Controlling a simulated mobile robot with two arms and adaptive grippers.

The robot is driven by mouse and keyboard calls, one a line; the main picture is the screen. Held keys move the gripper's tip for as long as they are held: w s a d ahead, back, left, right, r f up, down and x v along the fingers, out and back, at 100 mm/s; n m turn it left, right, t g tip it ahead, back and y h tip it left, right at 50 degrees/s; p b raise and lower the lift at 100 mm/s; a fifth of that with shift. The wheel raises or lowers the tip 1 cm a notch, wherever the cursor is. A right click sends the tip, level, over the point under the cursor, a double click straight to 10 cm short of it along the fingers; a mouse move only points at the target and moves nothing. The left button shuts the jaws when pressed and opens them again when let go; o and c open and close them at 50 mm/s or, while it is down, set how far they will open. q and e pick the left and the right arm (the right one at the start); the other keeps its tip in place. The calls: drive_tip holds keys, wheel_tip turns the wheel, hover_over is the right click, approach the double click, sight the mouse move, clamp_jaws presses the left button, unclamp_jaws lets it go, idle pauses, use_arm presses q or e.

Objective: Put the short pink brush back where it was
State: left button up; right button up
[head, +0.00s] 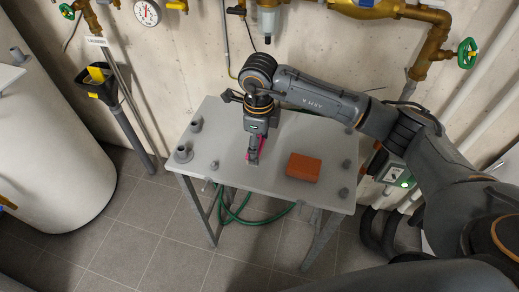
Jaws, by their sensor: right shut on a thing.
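A pink object, seemingly the short pink brush (261,144), shows as a thin strip beside the fingers of my right gripper (253,157). The right gripper points down over the middle of the grey table (230,128) and is shut on the brush. The gripper hides most of the brush, so I cannot tell its full shape or whether it touches the table top. My left gripper is not in view.
An orange-red block (303,167) lies on the table to the right of the gripper. Small grey fittings stand near the left edge (183,154) and right edge (343,192). A green hose (245,220) hangs below. Pipes and valves line the wall behind.

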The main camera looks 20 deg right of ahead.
sight(260, 146)
drive_tip(key=f, duration=0.1)
drive_tip(key=f+p, duration=0.1)
drive_tip(key=f, duration=0.1)
drive_tip(key=shift+w+d+f, duration=0.15)
drive_tip(key=shift+w, duration=0.05)
drive_tip(key=shift+f, duration=0.25)
drive_tip(key=shift+f, duration=0.1)
drive_tip(key=shift+f, duration=0.15)
drive_tip(key=o, duration=1.1)
drive_tip(key=shift+r, duration=0.2)
